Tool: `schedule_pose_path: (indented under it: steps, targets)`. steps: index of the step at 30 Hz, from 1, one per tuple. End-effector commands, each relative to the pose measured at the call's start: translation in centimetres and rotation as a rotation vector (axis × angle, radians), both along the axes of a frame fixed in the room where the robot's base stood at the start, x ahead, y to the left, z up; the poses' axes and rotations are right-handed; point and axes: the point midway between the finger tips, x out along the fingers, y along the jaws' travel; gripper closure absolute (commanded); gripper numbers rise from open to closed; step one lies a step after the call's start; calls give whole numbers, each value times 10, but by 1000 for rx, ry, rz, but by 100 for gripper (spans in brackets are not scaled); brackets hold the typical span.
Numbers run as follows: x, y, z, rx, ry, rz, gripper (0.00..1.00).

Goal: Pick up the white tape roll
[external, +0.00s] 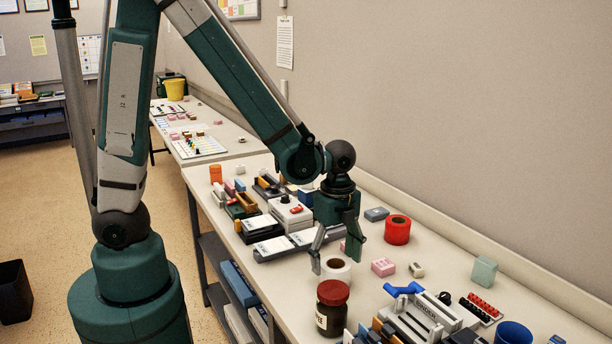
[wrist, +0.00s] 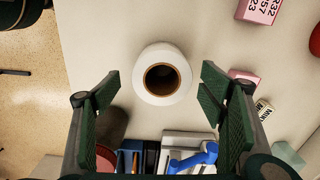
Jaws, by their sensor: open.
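The white tape roll (external: 336,268) lies flat on the white table, its brown core facing up. In the wrist view the white tape roll (wrist: 162,54) sits at upper centre, beyond the fingertips and roughly in line with the space between them. My gripper (external: 337,264) points down above the table near the roll. In the wrist view my gripper (wrist: 160,82) has its two green-padded fingers spread wide, with nothing held between them. In the external view the fingers stand close to the roll; the exact height gap cannot be told.
A brown jar with a red lid (external: 332,306) stands close in front of the roll. A pink block (external: 383,267) and a red tape roll (external: 397,230) are to the right. A cluttered organizer (external: 420,312) is at front right. Bare table lies left of the roll in the wrist view.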

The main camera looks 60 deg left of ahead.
Motion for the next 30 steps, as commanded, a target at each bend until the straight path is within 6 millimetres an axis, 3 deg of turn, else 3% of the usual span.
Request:
schedule_pose_path:
  steps: [18,30]
  targets:
    - [3,0,-45,0,0,0,30]
    - [3,0,-49,0,0,0,30]
